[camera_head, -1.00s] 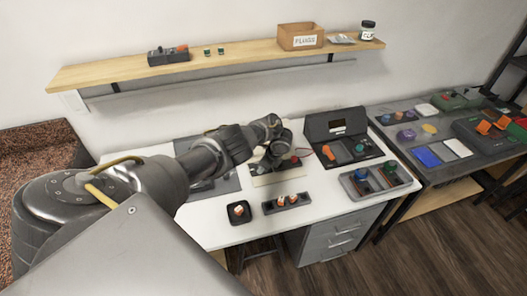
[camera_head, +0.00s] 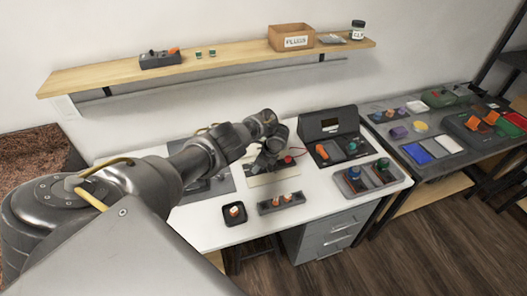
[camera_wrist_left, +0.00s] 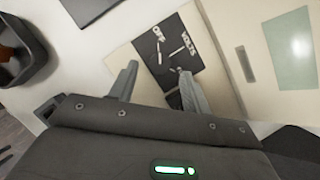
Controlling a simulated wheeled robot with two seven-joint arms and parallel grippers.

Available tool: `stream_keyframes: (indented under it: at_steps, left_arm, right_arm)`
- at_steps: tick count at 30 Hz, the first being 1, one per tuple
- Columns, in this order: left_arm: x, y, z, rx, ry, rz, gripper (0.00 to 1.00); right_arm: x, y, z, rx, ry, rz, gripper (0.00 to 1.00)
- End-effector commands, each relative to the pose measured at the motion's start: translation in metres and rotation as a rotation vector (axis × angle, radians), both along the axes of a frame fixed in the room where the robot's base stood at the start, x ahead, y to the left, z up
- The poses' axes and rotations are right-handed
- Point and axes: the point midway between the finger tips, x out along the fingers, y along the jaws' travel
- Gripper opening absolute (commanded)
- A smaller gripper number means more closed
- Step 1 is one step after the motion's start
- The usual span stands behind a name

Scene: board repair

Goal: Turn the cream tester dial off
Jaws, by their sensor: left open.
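The cream tester (camera_wrist_left: 222,50) fills the upper right of the left wrist view. Its black dial face (camera_wrist_left: 193,25) carries the white words OFF and VOLTS and white marks. The dial (camera_wrist_left: 178,68) sits near the right fingertip and is partly hidden; I cannot tell its exact setting or whether the finger touches it. My left gripper (camera_wrist_left: 159,68) is open, its two fingers apart over the dial face. In the head view my left gripper (camera_head: 266,162) hangs over the cream tester (camera_head: 272,179), hiding most of it. My right gripper is not in view.
A small dark tray (camera_head: 235,222) and a longer dark holder (camera_head: 268,209) stand in front. A black console (camera_head: 318,128) stands behind right, with a grey two-part tray (camera_head: 352,190) before it. A wooden shelf (camera_head: 230,62) runs along the wall. The front white tabletop is mostly clear.

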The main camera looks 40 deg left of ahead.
Motion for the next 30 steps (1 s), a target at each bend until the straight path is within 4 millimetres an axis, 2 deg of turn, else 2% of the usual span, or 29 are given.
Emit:
stream_keyframes:
  at_steps: [1, 6, 12, 17, 30]
  left_arm:
    - [0.002, -0.004, 0.014, -0.002, -0.003, -0.002, 0.48]
    - [0.005, -0.017, 0.046, -0.001, -0.003, -0.001, 0.48]
    - [0.006, -0.027, 0.070, 0.000, -0.002, 0.000, 0.48]
    - [0.007, -0.030, 0.077, 0.001, -0.001, 0.001, 0.48]
    - [0.007, -0.030, 0.077, 0.001, -0.001, 0.001, 0.48]
  right_arm:
    - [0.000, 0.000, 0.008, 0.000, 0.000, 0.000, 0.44]
    - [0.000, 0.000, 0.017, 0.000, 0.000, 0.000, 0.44]
    - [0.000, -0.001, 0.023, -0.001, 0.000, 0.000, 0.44]
    - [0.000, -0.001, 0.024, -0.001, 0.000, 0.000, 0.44]
    - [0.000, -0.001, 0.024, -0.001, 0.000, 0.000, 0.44]
